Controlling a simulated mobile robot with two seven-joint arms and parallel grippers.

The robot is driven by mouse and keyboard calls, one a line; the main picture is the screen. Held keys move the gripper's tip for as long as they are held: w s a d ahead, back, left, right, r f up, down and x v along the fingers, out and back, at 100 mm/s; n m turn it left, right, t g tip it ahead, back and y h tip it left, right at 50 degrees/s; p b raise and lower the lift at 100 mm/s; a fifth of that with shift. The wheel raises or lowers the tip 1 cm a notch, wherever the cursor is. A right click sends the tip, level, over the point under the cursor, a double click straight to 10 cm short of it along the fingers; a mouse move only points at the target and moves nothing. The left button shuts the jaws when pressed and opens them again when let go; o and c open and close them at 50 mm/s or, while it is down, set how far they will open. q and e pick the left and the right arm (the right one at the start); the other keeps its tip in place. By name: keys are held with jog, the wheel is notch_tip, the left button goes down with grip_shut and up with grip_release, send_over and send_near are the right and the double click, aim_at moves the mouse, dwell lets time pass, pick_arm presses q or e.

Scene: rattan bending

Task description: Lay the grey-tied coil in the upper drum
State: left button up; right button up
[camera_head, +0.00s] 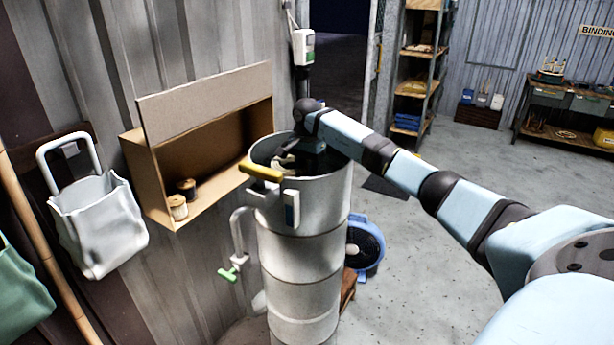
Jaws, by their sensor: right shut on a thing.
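The upper drum (325,192) is the open top of a tall, pale grey cylinder of stacked sections beside the wall. My right arm comes in from the right over the far rim. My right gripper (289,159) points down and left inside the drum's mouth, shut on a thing. The near rim and shadow hide most of what it holds, so I cannot make out the grey-tied coil or its tie. My left gripper is not in view.
An open cardboard-coloured wall box (206,98) with two spools (178,207) is left of the drum. A crank with a green handle (229,273) sticks out at the drum's left. Grey bag (98,225) hangs at left. Floor at right is mostly clear.

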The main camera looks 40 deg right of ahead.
notch_tip(320, 180, down, 4)
jog(key=shift+r+p, duration=0.25)
jog(key=shift+p, duration=0.05)
jog(key=shift+f+b, duration=0.5)
jog(key=shift+f, duration=0.15)
jog(key=o, duration=0.9)
jog(key=shift+r, duration=0.15)
